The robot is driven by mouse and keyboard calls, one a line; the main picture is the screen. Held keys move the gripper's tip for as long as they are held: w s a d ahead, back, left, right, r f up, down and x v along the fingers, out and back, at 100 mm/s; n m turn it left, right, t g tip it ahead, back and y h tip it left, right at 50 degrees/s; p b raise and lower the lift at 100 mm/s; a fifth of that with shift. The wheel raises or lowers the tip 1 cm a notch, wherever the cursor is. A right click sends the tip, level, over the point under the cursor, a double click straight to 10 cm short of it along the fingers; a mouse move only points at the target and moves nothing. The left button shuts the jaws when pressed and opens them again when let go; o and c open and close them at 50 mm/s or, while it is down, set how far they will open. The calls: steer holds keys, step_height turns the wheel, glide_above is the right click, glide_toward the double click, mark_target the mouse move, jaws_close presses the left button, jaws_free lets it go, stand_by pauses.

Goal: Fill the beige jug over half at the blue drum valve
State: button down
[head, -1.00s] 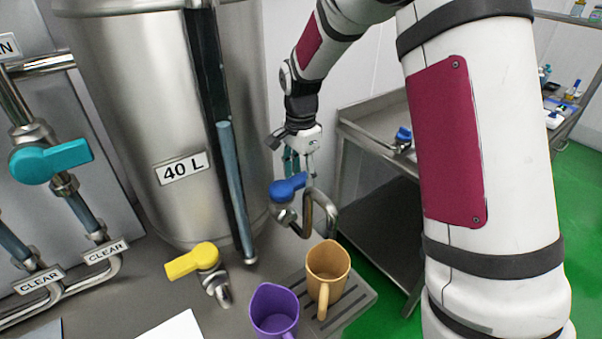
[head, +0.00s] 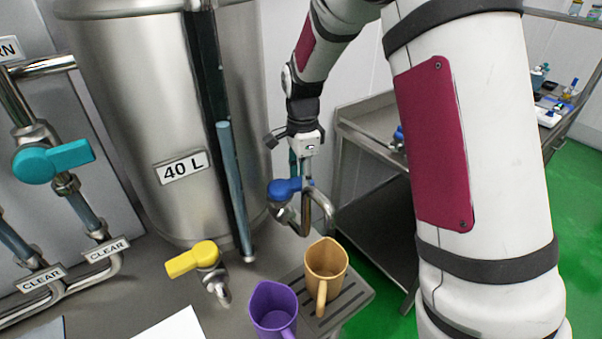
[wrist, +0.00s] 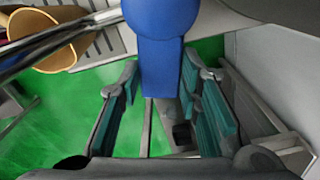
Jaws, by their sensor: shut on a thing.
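The beige jug (head: 334,259) stands upright on a slotted drip tray (head: 364,293), handle towards the front. It also shows at the upper left of the wrist view (wrist: 62,56). The blue valve handle (head: 284,188) is low on the right side of the steel drum (head: 150,110), with a curved metal spout beside it above the jug. My gripper (head: 302,178) is at the handle's right end. In the wrist view the blue handle (wrist: 161,70) lies between my teal fingers, which are shut on it. No stream shows, and the jug's level cannot be told.
A purple jug (head: 273,308) stands close left of the beige jug. A yellow valve (head: 194,259) is further left, and a teal valve (head: 52,161) is on the far left pipes. A steel table (head: 372,150) stands behind my arm, with green floor at right.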

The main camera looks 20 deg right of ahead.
steer(key=shift+s+m+p, duration=0.5)
steer(key=shift+s+m, duration=0.2)
steer(key=shift+m, duration=0.7)
steer(key=c, duration=1.2)
jaws_free()
steer(key=shift+o, duration=0.2)
steer(key=shift+r, duration=0.1)
step_height(320, 180, up, 12)
